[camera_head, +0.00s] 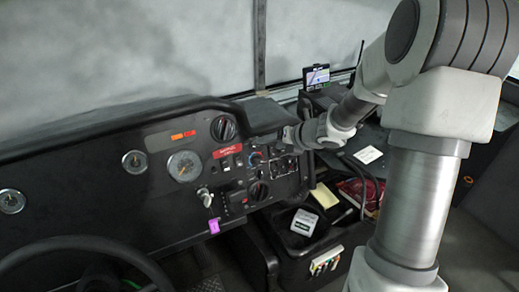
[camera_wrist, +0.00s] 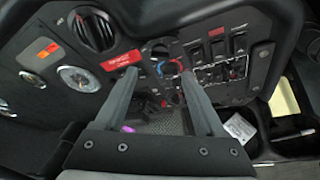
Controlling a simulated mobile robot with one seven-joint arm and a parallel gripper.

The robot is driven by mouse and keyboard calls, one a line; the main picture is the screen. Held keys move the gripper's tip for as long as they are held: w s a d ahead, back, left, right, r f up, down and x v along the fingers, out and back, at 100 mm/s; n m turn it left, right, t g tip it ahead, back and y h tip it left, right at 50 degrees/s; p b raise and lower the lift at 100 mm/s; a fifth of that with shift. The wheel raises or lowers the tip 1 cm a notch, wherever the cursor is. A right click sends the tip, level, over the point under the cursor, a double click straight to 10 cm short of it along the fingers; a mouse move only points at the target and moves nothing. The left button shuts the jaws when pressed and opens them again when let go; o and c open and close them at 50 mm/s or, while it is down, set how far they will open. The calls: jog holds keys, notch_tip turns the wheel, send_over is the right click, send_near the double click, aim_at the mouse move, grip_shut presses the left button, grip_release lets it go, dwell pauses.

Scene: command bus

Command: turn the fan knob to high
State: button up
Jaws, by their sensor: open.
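The dashboard has a small column of round climate knobs. In the wrist view one knob with a red and blue ring (camera_wrist: 168,68) shows between my fingers, and a dark knob (camera_wrist: 156,48) sits just above it. I cannot tell which is the fan knob or read its setting. In the head view the red and blue knob (camera_head: 257,158) is left of my gripper (camera_head: 291,136). In the wrist view my gripper (camera_wrist: 159,78) is open and empty, its fingers straddling the knob column. I cannot tell whether the tips touch the panel.
Rocker switches (camera_wrist: 218,48) lie right of the knobs. A key with a purple tag (camera_head: 213,226) hangs left and below. A round air vent (camera_head: 224,128) and steering wheel (camera_head: 75,250) are further left. A console with a white box (camera_head: 304,222) stands below right.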

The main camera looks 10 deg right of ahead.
aim_at(257, 146)
jog(key=b+x, duration=0.1)
jog(key=x, duration=0.6)
jog(key=shift+w+a+f, duration=0.1)
jog(key=shift+w+f, duration=0.05)
jog(key=shift+w, duration=0.1)
grip_shut()
